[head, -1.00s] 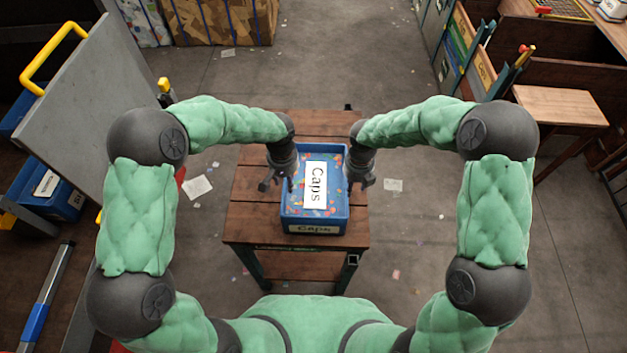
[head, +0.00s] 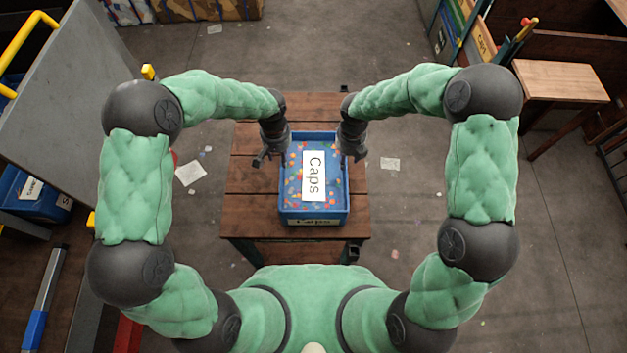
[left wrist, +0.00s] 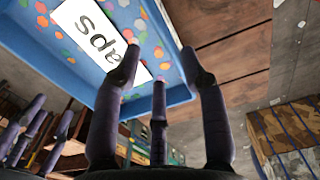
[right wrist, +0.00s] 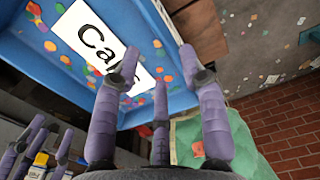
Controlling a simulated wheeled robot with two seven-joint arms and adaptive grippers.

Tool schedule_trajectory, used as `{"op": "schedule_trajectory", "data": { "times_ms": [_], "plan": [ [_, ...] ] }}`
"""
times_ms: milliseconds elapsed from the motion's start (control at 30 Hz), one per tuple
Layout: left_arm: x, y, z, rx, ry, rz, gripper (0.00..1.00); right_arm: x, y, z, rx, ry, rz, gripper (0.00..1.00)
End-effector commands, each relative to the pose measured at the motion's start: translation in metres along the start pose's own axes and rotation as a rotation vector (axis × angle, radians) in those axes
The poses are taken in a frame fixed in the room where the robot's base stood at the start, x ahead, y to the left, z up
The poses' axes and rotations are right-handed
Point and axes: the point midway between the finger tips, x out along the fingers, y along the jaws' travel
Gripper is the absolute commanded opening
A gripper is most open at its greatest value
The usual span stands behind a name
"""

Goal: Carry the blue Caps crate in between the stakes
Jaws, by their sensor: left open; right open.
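The blue Caps crate (head: 313,222) stands on a wooden table in front of me, full of small coloured caps, with a white label on top. My left gripper (head: 267,160) is open beside the crate's left wall. My right gripper (head: 354,155) is open at its right wall, by the far corner. In the left wrist view the crate (left wrist: 85,62) shows beyond open, empty fingers; the right wrist view shows the crate (right wrist: 60,75) likewise. I cannot tell whether any finger touches it. I cannot clearly make out which posts are the stakes.
The table (head: 252,185) has bare planks left of the crate. A grey panel with a yellow handle (head: 60,90) stands at left. A small wooden table (head: 560,82) and a rack with upright posts (head: 470,35) stand at right. The floor between is mostly open, with scraps of paper (head: 190,173).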

Motion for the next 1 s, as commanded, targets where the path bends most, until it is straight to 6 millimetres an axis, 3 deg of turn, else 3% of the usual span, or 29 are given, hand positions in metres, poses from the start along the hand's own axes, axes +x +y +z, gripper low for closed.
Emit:
{"op": "schedule_trajectory", "data": {
  "times_ms": [300,500,1000],
  "plan": [
    [0.055,0.000,0.002,-0.001,-0.005,0.000,0.42,0.054,0.000,-0.001,0.000,0.004,0.000,0.42],
    [0.078,0.000,0.001,-0.001,-0.002,0.000,0.42,0.078,0.000,-0.001,0.002,0.003,0.000,0.42],
    [0.089,0.000,0.000,-0.001,0.000,0.001,0.42,0.089,0.000,-0.001,0.001,0.001,0.000,0.42]
  ]
}}
